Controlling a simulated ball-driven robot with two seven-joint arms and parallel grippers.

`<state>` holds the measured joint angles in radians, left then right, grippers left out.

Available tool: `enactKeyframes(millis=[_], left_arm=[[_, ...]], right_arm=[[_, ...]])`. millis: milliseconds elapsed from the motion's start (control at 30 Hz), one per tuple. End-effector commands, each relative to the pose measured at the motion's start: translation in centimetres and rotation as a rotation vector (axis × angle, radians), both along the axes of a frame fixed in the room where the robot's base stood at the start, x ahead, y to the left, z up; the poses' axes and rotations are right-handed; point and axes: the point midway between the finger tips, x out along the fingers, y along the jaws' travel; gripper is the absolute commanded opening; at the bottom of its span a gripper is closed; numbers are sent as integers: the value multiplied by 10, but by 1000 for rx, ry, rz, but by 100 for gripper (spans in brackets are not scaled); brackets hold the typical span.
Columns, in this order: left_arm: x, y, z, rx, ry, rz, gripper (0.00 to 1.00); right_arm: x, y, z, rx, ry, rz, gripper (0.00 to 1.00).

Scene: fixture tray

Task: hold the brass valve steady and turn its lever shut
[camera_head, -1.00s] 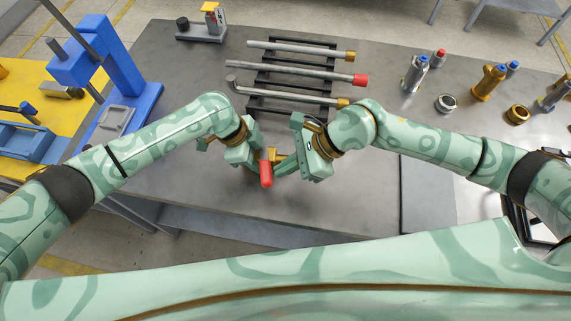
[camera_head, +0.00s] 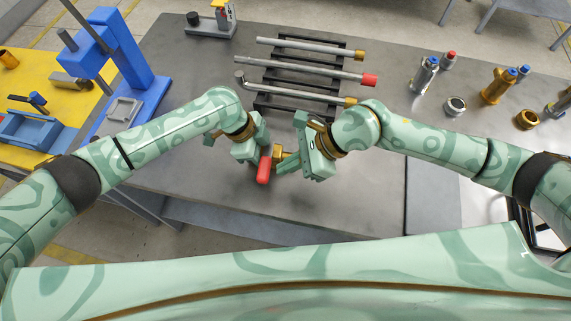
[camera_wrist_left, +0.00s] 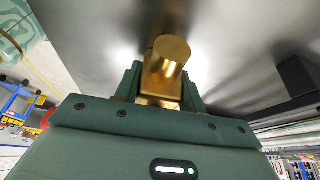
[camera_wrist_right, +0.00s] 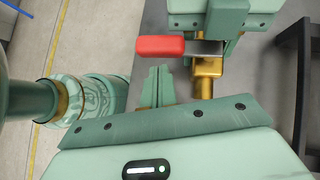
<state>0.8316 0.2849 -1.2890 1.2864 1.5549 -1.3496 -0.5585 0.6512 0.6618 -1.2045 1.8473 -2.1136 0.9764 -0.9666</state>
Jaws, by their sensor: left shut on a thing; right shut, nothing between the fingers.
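The brass valve (camera_head: 280,157) is held above the table in my left gripper (camera_head: 262,152). In the left wrist view its round brass end (camera_wrist_left: 168,58) sits between the two fingers. The valve's lever has a red grip (camera_head: 264,170), which points toward my body. In the right wrist view the red grip (camera_wrist_right: 160,46) reaches left from a grey shank above the brass body (camera_wrist_right: 207,75). My right gripper (camera_head: 280,170) is shut and empty. Its fingertips (camera_wrist_right: 157,80) are close to the lever; I cannot tell whether they touch it.
A dark rack (camera_head: 262,103) with metal rods stands behind the grippers on the grey table (camera_head: 200,165). Bottle-like metal parts and rings (camera_head: 455,106) stand at the right. A blue press (camera_head: 118,60) is at the left. The table's front is clear.

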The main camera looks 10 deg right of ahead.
Motion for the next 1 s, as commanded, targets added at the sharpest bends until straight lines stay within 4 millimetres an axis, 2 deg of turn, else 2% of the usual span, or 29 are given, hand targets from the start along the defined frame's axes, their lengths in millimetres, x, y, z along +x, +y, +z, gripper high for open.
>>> enactKeyframes(millis=[267, 467, 700, 833, 1000], left_arm=[[1, -1, 1, -2, -2, 0, 0], [1, 0, 1, -2, -2, 0, 0], [1, 0, 1, -2, -2, 0, 0], [1, 0, 1, -2, -2, 0, 0], [1, 0, 1, -2, -2, 0, 0]], right_arm=[[-1, -7, 0, -1, -1, -1, 0], [-10, -45, 1, -3, 2, -2, 0], [-19, -85, 45, -2, -1, -2, 0], [-23, -99, 61, -1, -1, -1, 0], [-25, -107, 70, 0, 1, 1, 0]])
